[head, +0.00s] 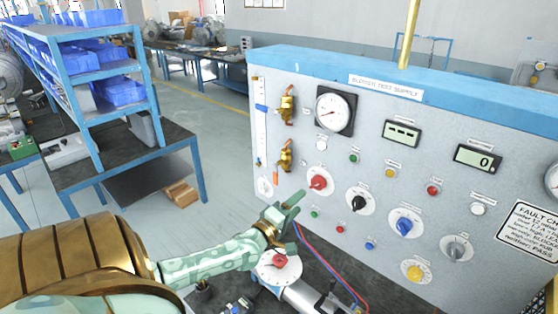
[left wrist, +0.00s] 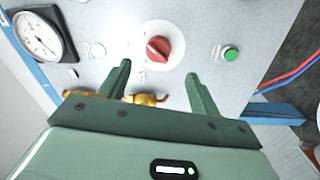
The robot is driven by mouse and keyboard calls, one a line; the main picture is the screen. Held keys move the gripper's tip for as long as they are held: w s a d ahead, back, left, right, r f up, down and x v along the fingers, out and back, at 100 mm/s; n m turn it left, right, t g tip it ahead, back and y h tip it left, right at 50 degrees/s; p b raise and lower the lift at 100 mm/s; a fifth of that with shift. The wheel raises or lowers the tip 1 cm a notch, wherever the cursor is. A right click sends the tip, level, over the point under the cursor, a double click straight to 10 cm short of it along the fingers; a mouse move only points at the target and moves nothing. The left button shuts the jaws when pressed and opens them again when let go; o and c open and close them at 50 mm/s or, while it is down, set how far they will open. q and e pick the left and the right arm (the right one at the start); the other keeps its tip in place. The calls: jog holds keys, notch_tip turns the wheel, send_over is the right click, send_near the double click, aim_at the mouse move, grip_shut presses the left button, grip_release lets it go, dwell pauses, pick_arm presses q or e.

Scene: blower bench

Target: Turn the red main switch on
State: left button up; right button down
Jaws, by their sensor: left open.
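The red main switch (head: 318,182) is a red rotary knob on a round white plate on the upright panel (head: 330,72). In the left wrist view the red knob (left wrist: 158,50) sits ahead of and between my two fingers, apart from them. My left gripper (head: 292,205) is open and empty, in front of the panel, a little below and left of the knob. Its spread green fingers also show in the left wrist view (left wrist: 158,80). The knob's on and off marks are too small to read. My right gripper is not in view.
A black knob (head: 358,203), a blue knob (head: 404,226) and a green button (head: 354,158) are near the red switch. Brass valves (head: 286,155) and a gauge (head: 333,112) are above. A motor-like unit (head: 280,262) with red and blue cables lies below my gripper.

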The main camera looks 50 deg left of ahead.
pick_arm(q)
jog(key=s, duration=0.7)
jog(key=shift+s+d+f+b, duration=0.35)
jog(key=shift+s+d+b, duration=0.05)
jog(key=shift+d, duration=0.05)
jog(key=shift+f, duration=0.1)
